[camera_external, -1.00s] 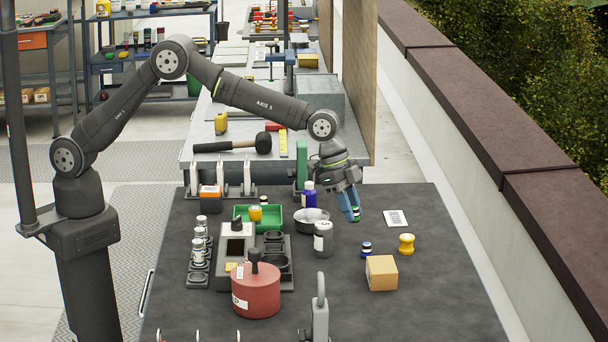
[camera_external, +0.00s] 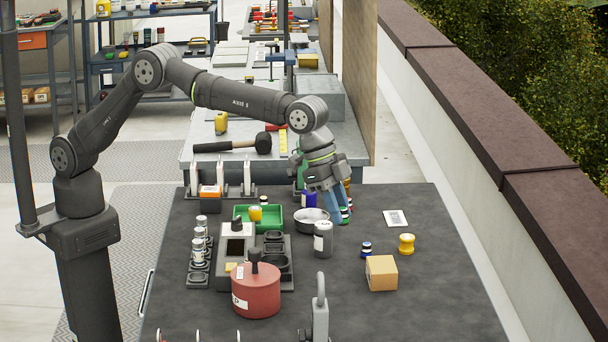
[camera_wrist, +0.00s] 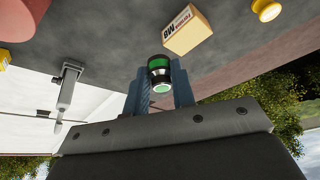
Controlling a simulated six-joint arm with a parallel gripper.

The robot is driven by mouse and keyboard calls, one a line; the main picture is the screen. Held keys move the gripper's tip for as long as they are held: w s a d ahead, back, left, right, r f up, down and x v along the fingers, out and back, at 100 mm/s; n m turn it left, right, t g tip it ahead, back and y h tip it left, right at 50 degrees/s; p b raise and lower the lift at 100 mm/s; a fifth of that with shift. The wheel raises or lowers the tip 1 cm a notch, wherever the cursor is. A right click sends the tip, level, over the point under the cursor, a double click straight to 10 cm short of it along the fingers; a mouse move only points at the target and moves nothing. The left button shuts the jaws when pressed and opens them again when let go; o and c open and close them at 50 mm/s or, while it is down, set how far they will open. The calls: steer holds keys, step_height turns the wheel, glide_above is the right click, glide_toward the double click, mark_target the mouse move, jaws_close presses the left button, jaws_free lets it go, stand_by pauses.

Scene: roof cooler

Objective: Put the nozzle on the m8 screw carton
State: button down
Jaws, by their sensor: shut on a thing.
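My gripper (camera_external: 338,210) has its blue fingers shut on a small dark nozzle with green bands (camera_external: 346,214). It is pointed down over the dark table, right beside the grey bowl. In the wrist view the nozzle (camera_wrist: 159,74) sits between the fingertips (camera_wrist: 159,85), its pale green end face toward the camera. The M8 screw carton (camera_external: 381,273) is a small tan box on the table, to the right of and nearer the camera than the gripper. Its M8 label shows in the wrist view, where the carton (camera_wrist: 188,30) lies just beyond the nozzle. The carton's top is bare.
A grey canister (camera_external: 323,240) and the grey bowl (camera_external: 311,219) are to the left. A red cylinder (camera_external: 256,291) stands further left. The table right of the carton is clear.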

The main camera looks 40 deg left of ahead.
steer(key=s+d, duration=0.2)
steer(key=s, duration=0.1)
glide_above(383, 258)
steer(key=a, duration=0.1)
steer(key=f, duration=0.6)
steer(key=shift+s+a, duration=0.15)
steer(key=shift+s, duration=0.15)
steer(key=shift+f, duration=2)
steer(key=shift+f, duration=0.15)
steer(key=c, duration=1.2)
jaws_free()
